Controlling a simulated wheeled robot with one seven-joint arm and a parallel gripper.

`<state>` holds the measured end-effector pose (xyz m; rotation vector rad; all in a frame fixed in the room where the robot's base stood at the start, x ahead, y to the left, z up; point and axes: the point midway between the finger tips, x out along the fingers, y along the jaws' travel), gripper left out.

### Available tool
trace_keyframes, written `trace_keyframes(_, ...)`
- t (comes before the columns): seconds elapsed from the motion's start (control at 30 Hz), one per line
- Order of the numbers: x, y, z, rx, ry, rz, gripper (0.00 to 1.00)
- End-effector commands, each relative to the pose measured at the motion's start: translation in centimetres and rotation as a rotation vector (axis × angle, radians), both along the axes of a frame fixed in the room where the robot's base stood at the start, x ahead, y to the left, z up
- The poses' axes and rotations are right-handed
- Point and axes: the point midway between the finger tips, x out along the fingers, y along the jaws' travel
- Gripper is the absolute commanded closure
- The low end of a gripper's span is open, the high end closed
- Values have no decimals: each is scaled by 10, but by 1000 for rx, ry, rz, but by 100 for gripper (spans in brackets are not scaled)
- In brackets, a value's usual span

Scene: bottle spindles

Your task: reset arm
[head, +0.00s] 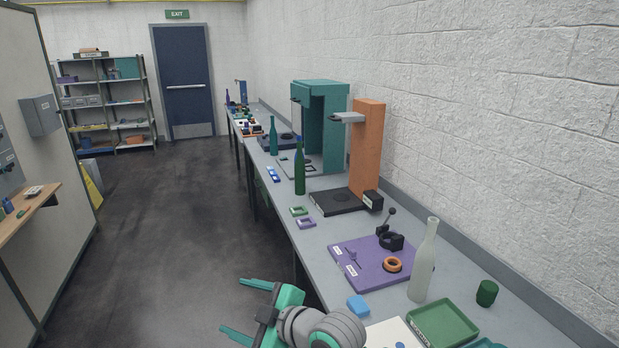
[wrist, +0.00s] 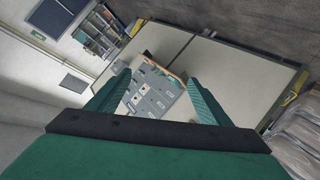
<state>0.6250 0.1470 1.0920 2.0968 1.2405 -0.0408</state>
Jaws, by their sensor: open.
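My gripper (head: 238,307) is in the lower middle of the head view, over the floor just left of the bench (head: 277,207). Its two green fingers are spread apart and point left, away from the bench, with nothing between them. In the wrist view my gripper (wrist: 158,92) also shows open and empty. Beyond its fingers is a pale wall panel with a grey control board (wrist: 152,98) and a small wooden shelf. My gripper touches nothing that I can see.
The bench holds a pale bottle (head: 425,262), a dark green bottle (head: 299,168), a purple plate (head: 373,270), an orange column (head: 367,150), a teal frame (head: 333,125) and a green tray (head: 442,325). A yellow sign (head: 92,188) stands left. The aisle floor (head: 165,240) is clear.

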Motion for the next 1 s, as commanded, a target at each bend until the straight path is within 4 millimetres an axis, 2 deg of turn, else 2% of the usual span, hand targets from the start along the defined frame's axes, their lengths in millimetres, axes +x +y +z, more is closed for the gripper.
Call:
trace_keyframes(0.03,0,9,3,63,-1,-18,28)
trace_keyframes(0.2,4,23,15,265,-2,-101,28)
trace_keyframes(0.47,3,25,12,551,29,-256,28)
trace_keyframes(0.63,-4,17,-5,708,63,-371,28)
trace_keyframes(0.77,-13,8,-26,806,93,-466,28)
trace_keyframes(1.0,-44,-13,-76,936,149,-649,28)
